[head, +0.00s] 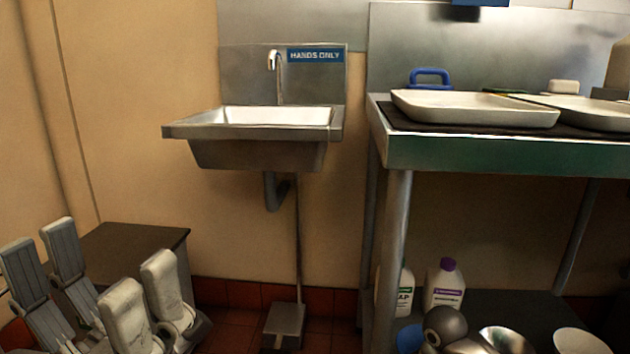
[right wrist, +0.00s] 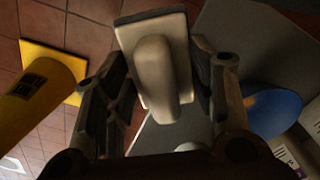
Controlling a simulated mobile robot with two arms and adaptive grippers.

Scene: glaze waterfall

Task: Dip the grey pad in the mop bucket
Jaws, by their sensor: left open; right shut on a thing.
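The grey pad (right wrist: 180,30), a flat rectangular block with a pale raised handle, shows in the right wrist view between the fingers of my right gripper (right wrist: 160,72). The fingers are shut on it. My left gripper (head: 98,288) is open and empty at the lower left of the head view, in front of a dark low box. My right gripper is not clearly seen in the head view. No mop bucket can be made out for sure. A yellow object (right wrist: 35,88) with a dark label stands on the tiles in the right wrist view; I cannot tell what it is.
A hand sink (head: 250,150) hangs on the wall. At the right is a steel table (head: 500,155) with pale trays (head: 475,108) and a blue-handled tool (head: 430,78). Bottles (head: 445,290) and bowls (head: 578,342) stand low under it. A foot pedal (head: 284,320) is on the floor.

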